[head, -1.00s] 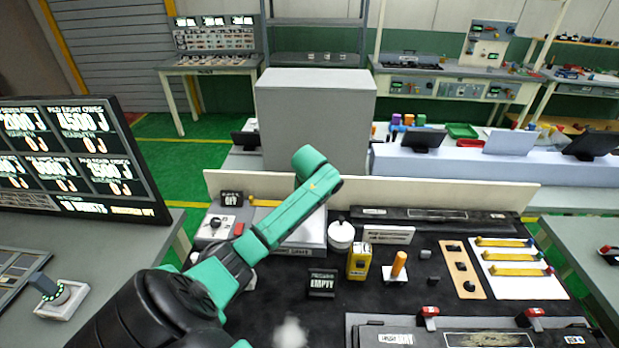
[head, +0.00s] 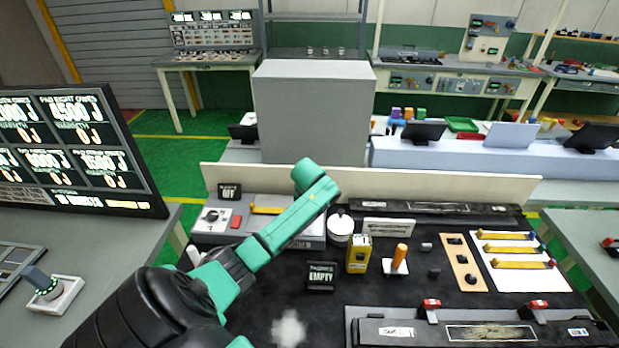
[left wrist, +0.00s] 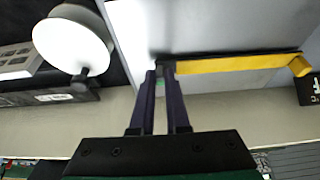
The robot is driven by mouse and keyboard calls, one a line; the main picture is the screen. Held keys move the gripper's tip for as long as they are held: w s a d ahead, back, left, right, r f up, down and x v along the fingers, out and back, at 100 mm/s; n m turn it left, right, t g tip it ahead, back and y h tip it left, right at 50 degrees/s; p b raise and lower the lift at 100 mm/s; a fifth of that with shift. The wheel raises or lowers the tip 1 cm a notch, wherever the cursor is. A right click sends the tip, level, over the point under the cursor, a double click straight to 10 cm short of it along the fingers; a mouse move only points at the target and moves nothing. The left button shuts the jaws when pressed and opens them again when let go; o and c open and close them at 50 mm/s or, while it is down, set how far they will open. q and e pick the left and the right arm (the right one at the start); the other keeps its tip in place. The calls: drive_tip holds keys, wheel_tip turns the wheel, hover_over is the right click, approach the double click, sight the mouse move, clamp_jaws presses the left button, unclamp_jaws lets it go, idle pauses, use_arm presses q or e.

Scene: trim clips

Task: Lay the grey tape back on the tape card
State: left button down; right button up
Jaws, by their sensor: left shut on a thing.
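A yellow strip of tape (head: 267,211) with a dark end shows beyond my left arm, over the grey machine top at the back left. In the left wrist view the strip (left wrist: 235,63) runs to the right from my left gripper (left wrist: 162,75). The two fingers are shut on its dark end; its far end looks thicker. I cannot tell whether the strip touches the surface. In the head view my arm hides the gripper. The white tape card (head: 545,281) lies at the right with yellow strips (head: 516,249) on it. My right gripper is out of view.
A white round pot (head: 340,228) stands right of my left forearm. A yellow box (head: 358,255), an orange peg (head: 400,256) and a black EMPTY sign (head: 320,277) stand mid-bench. A tan holed strip (head: 464,262) lies beside the card. A low wall (head: 430,188) closes the back.

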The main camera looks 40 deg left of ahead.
use_arm(q)
drive_tip(key=c, duration=0.8)
unclamp_jaws()
drive_tip(key=shift+c, duration=0.2)
drive_tip(key=b+v, duration=0.2)
drive_tip(key=v, duration=1.2)
drive_tip(key=shift+r, duration=0.2)
drive_tip(key=shift+d, duration=0.1)
